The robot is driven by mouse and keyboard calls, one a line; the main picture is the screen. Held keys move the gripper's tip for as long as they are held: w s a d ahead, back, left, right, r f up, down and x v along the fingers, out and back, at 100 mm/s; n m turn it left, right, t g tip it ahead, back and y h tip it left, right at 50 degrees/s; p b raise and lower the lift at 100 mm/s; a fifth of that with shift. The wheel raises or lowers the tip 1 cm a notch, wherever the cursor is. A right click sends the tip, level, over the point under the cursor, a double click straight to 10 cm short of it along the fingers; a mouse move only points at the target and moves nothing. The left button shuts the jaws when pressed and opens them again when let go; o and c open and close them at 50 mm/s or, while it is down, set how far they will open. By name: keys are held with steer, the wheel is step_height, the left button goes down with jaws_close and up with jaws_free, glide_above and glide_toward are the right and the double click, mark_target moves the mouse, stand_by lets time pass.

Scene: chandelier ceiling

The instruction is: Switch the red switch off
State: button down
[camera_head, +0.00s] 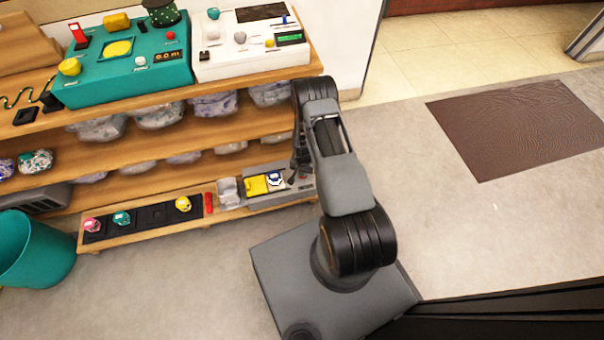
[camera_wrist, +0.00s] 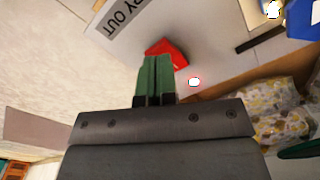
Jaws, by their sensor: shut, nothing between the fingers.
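In the wrist view, a red switch (camera_wrist: 168,48) stands on a pale panel, just beyond the tips of my gripper (camera_wrist: 156,58). The two green fingers are shut together with nothing between them. Their tips overlap the switch's lower left part in the picture; I cannot tell whether they touch it. The switch's on or off position is unclear. In the head view, my arm reaches down at the right end of the shelf, beside a grey panel (camera_head: 285,197), and the fingers are hard to make out. The red switch cannot be made out there.
A label ending "PY OUT" (camera_wrist: 128,15) and a small white, red-edged spot (camera_wrist: 194,81) are near the switch. Patterned bags (camera_wrist: 285,107) lie at right. The wooden shelf (camera_head: 150,150) holds bags, a teal console (camera_head: 85,93) and a white console (camera_head: 230,73).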

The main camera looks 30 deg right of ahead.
steer(key=shift+f+b, duration=0.75)
steer(key=shift+f, duration=0.1)
steer(key=shift+r, duration=0.1)
stand_by(0.3)
steer(key=shift+r+p, duration=2.45)
steer(key=shift+r, duration=1.05)
